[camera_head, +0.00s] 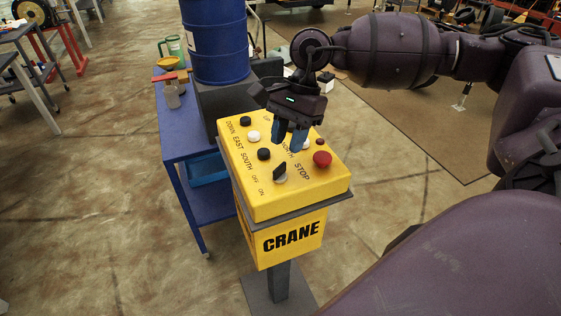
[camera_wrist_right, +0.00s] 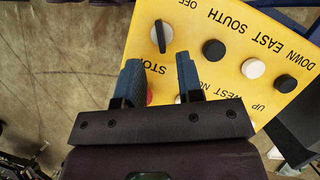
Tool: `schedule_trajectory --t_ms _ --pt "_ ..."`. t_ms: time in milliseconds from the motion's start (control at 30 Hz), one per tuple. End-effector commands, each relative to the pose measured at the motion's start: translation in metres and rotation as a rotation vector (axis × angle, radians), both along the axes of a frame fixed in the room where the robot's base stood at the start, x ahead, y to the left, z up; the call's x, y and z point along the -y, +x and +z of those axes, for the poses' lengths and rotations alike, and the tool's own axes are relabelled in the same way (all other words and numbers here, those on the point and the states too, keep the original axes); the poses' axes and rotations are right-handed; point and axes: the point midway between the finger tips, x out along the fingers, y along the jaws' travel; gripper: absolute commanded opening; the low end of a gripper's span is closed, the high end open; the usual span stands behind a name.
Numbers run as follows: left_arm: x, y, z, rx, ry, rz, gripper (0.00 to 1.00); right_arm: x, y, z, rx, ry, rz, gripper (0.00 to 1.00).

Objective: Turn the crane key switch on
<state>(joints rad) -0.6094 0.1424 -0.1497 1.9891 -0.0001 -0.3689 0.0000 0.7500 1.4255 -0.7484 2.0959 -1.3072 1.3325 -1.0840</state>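The crane key switch (camera_head: 280,173), a black handle on a round light base, sits on the top face of the yellow CRANE box (camera_head: 265,207), beside the OFF and ON labels. In the right wrist view the key switch (camera_wrist_right: 158,37) lies ahead of the fingertips, with its handle nearly upright in the picture. Which label it points to I cannot tell. My right gripper (camera_head: 290,137) is above the far part of the box, apart from the switch. Its two blue fingers, also in the right wrist view (camera_wrist_right: 159,78), are open with nothing between them. My left gripper is not in view.
A red STOP button (camera_head: 322,159) is close to the key switch. Black buttons (camera_head: 264,154) and a white button (camera_head: 253,136) line the other side. A blue table (camera_head: 185,135) with a blue barrel (camera_head: 215,45) stands behind left.

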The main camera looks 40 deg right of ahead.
Motion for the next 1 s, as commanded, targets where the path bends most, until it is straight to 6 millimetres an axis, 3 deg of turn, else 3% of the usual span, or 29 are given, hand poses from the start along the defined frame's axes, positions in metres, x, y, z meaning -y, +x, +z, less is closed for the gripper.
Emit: schedule_trajectory --t_ms 100,333,767,800,1000 --pt "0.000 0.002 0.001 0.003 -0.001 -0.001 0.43 -0.008 -0.003 -0.020 -0.003 0.002 0.001 0.34" --pt "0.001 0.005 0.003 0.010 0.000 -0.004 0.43 -0.018 -0.005 -0.045 -0.001 0.002 -0.001 0.34" --pt "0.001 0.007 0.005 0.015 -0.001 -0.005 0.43 -0.022 -0.006 -0.054 0.000 0.002 -0.002 0.34" --pt "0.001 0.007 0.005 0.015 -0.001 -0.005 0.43 -0.022 -0.006 -0.054 0.000 0.002 -0.002 0.33" --pt "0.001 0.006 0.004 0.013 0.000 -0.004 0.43 -0.022 -0.006 -0.054 0.000 0.002 -0.002 0.02"
